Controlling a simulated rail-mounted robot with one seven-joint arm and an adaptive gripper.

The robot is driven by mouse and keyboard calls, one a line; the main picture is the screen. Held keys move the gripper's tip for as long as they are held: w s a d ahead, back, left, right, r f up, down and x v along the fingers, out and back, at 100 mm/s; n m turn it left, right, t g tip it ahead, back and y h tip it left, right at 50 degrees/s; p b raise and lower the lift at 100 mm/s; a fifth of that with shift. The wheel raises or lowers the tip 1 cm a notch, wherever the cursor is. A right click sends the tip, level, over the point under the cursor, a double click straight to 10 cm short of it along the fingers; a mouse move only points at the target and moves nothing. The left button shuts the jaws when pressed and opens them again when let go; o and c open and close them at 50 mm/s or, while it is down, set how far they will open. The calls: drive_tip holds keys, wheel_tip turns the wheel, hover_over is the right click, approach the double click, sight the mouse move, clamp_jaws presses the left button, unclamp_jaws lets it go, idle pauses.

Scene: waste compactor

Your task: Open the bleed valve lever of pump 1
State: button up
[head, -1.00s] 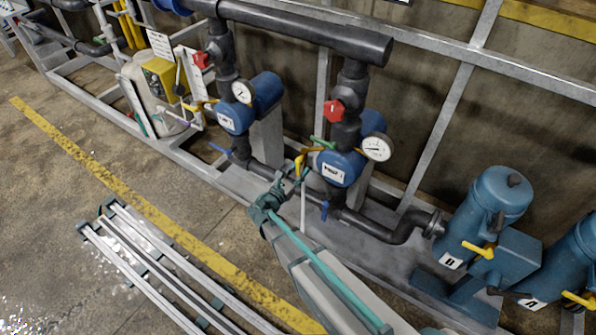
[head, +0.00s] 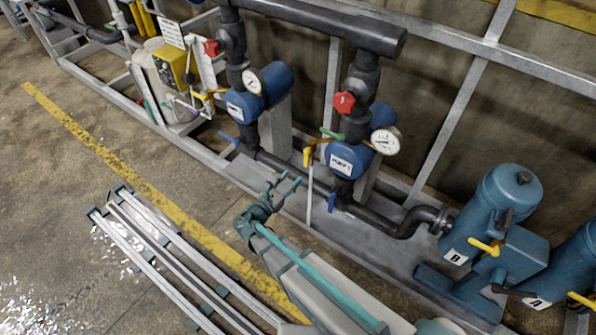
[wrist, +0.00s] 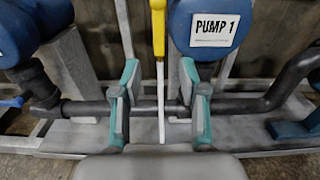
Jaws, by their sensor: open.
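Pump 1 (head: 345,160) is a blue unit with a white label and a round gauge in the head view; its label (wrist: 214,30) reads "PUMP 1" in the wrist view. A yellow lever (head: 307,157) hangs downward at its left, above a thin white tube (head: 309,192). In the wrist view the yellow lever (wrist: 158,28) is at top centre, beyond the fingertips. My gripper (head: 285,182) is open and empty, lower left of the lever and apart from it. Its two teal fingers (wrist: 160,95) frame the white tube in the wrist view.
A green handle (head: 332,134), a red knob (head: 344,102) and a blue lever (head: 332,202) sit close around pump 1. A second blue pump (head: 243,105) stands to the left. A dark pipe (head: 285,166) runs low behind my gripper.

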drive_tip(key=shift+v, duration=1.05)
drive_tip(key=s+d+f+m+g+y, duration=0.1)
drive_tip(key=s+d+f+m+g, duration=1.1)
drive_tip(key=s+d+f+m, duration=0.4)
drive_tip(key=s+d+f+m+g+y+p, duration=0.1)
drive_tip(key=s+d+f+m+g+y, duration=0.1)
drive_tip(key=s, duration=0.6)
drive_tip(key=s+d+f+m+g+y+p, duration=0.1)
drive_tip(key=s+d+f+m+g+y, duration=0.1)
drive_tip(key=s+m, duration=0.5)
drive_tip(key=s+d+f+m+g+y, duration=0.1)
drive_tip(key=s+d+m+g+y, duration=0.3)
drive_tip(key=s, duration=0.4)
drive_tip(key=shift+s+d+f+m+g+y+p, duration=0.15)
drive_tip(key=shift+s+f+m+g+y+p, duration=0.2)
drive_tip(key=shift+g, duration=0.55)
